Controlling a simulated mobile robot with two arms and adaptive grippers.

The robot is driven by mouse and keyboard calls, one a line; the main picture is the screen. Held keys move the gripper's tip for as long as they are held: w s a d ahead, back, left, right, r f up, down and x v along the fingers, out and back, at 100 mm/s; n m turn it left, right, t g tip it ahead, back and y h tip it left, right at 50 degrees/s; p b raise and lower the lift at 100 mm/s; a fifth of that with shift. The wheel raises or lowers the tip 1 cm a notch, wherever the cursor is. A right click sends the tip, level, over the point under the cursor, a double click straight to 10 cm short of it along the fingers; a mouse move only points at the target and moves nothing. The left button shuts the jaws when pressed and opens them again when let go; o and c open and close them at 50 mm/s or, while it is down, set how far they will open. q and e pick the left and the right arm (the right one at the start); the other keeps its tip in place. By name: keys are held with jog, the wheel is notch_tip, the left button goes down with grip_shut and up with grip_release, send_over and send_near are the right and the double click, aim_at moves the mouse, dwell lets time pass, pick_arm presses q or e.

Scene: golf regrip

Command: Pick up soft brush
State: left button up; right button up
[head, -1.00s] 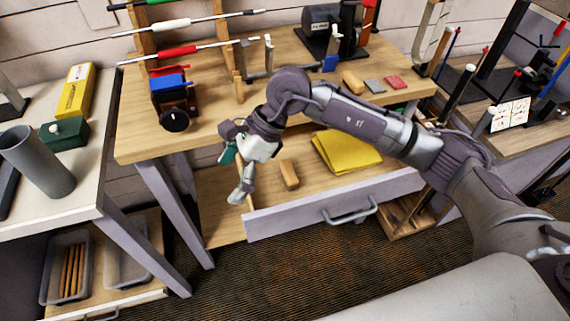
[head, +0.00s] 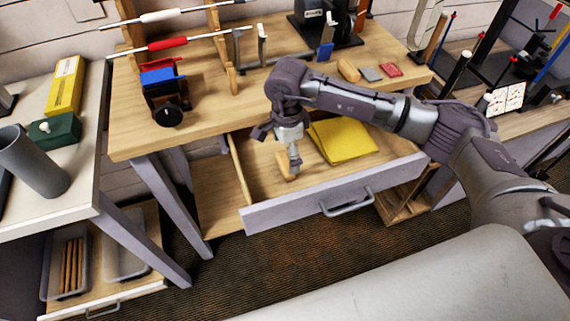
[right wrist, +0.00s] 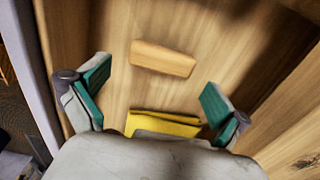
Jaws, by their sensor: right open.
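A small wooden block, which looks like the soft brush (head: 283,162), lies in the open drawer and is partly hidden by my right gripper (head: 295,164) in the head view. In the right wrist view the brush (right wrist: 162,58) lies flat on the drawer floor, wood side up; its bristles do not show. My right gripper (right wrist: 156,76) is open and points down at it, with the green finger pads apart on either side and nothing between them. My left gripper is not in view.
A folded yellow cloth (head: 343,140) lies in the drawer just right of the brush. The drawer front (head: 290,212) with its handle and the workbench edge (head: 185,141) bound the space. A red-handled club (head: 172,43) rests above the bench.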

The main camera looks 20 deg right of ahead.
aim_at(285, 162)
notch_tip(285, 162, down, 4)
jog(key=shift+w+a+r+p, duration=0.1)
jog(key=shift+a+p, duration=0.05)
jog(key=shift+p, duration=0.35)
jog(key=shift+f, duration=0.55)
jog(key=c, duration=1)
jog(key=shift+w+r, duration=0.1)
jog(key=shift+r, duration=0.45)
notch_tip(285, 162, up, 3)
jog(key=shift+f+b, duration=0.1)
jog(key=shift+b, duration=0.4)
jog(key=s+d+r+b, duration=0.25)
jog(key=d+r, duration=0.45)
jog(key=d, duration=0.4)
jog(key=s+a+n, duration=0.2)
jog(key=s+n, duration=0.1)
jog(key=n, duration=0.2)
jog(key=s+a+r+n+p, duration=0.1)
jog(key=s+a+n, duration=0.1)
jog(key=s+n, duration=0.2)
jog(key=s+a+r+n+p, duration=0.1)
jog(key=s+a+n, duration=0.1)
jog(key=n, duration=0.5)
jog(key=shift+s+a, duration=0.25)
jog(key=shift+s, duration=0.6)
jog(key=shift+s+a+n, duration=0.2)
jog(key=shift+s+n, duration=0.25)
jog(key=shift+n, duration=0.35)
